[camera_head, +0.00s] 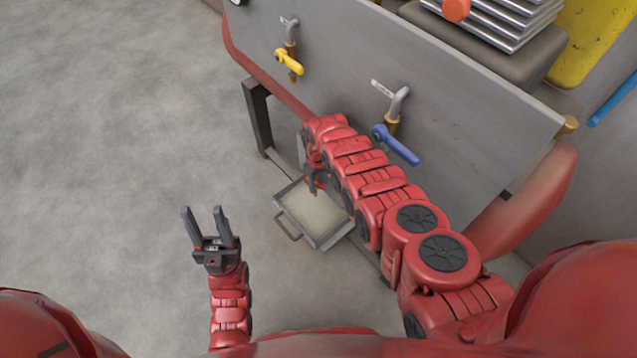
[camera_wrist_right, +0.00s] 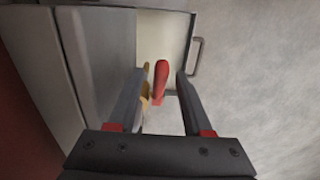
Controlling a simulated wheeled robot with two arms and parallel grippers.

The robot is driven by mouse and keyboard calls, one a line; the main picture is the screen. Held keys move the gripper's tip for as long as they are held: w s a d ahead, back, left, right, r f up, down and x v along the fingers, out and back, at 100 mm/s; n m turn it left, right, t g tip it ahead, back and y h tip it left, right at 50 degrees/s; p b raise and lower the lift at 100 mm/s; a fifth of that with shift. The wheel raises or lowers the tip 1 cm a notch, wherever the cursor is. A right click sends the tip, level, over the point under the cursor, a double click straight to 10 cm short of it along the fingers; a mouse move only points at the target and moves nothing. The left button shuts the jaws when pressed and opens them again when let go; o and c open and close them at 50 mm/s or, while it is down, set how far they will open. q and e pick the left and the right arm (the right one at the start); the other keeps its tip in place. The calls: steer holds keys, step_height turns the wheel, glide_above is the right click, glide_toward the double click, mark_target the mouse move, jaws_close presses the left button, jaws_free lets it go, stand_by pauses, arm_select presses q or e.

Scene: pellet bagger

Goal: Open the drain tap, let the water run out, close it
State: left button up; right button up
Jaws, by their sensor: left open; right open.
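A tap with a red lever (camera_wrist_right: 161,80) and a brass body (camera_wrist_right: 146,88) shows in the right wrist view, above a pale tray. The lever lies between the two fingers of my right gripper (camera_wrist_right: 161,74), which is open, with gaps on both sides. In the head view my right gripper (camera_head: 312,184) is low beside the grey panel, over the tray (camera_head: 326,243), and my arm hides this tap. Whether water runs cannot be told. My left gripper (camera_head: 202,210) is open and empty over the floor, left of the tray.
The grey panel (camera_head: 340,65) carries a yellow-handled tap (camera_head: 289,62) and a blue-handled tap (camera_head: 400,147). A dark support leg (camera_head: 258,118) stands left of the tray. Stacked metal plates (camera_head: 490,20) are at the top right. The floor at left is clear.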

jaws_close()
stand_by(1.3)
